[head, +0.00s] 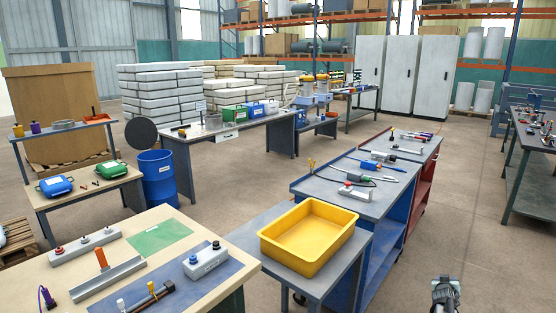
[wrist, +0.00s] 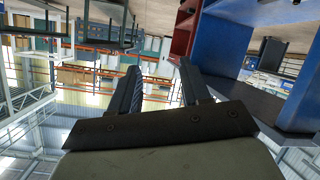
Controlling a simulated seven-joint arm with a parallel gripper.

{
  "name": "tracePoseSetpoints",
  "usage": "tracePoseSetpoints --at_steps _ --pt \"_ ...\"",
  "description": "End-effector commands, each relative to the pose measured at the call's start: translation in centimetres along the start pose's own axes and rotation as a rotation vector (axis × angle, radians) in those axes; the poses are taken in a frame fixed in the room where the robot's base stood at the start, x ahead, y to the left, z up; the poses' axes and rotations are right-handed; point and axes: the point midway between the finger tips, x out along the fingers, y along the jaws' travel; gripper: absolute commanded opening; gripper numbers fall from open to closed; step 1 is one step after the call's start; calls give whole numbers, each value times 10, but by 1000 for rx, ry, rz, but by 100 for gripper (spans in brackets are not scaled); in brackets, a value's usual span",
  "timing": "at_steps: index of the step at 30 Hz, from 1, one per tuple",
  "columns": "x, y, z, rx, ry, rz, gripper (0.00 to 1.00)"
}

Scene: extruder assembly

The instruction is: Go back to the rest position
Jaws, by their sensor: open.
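My gripper shows in the wrist view (wrist: 160,85) with its two fingers apart and nothing between them. That view is tilted and shows racks, the roof and a blue cabinet side beyond the fingers. In the head view, part of my arm's end (head: 446,292) shows at the bottom right, over bare floor. It is to the right of the blue cart (head: 374,250) and apart from it. The fingertips are not clear in the head view.
A yellow bin (head: 308,236) stands on a grey table (head: 243,235). The wooden workbench (head: 30,278) at the lower left holds several parts. A red cart (head: 425,185) adjoins the blue cart. Another bench (head: 530,178) stands at the right. The floor between is clear.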

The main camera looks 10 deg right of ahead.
Motion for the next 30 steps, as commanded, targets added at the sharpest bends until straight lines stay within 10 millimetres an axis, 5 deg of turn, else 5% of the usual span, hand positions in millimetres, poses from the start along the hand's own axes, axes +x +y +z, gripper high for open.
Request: tracePoseSetpoints --at_steps 8,14,21,30 --pt "-52 -97 104 -13 -233 -84 47" --pt "-111 -173 181 -43 -438 -165 47" --pt "-205 -246 269 -109 -691 -266 47" --pt "-350 -297 370 -237 -1025 -392 47"
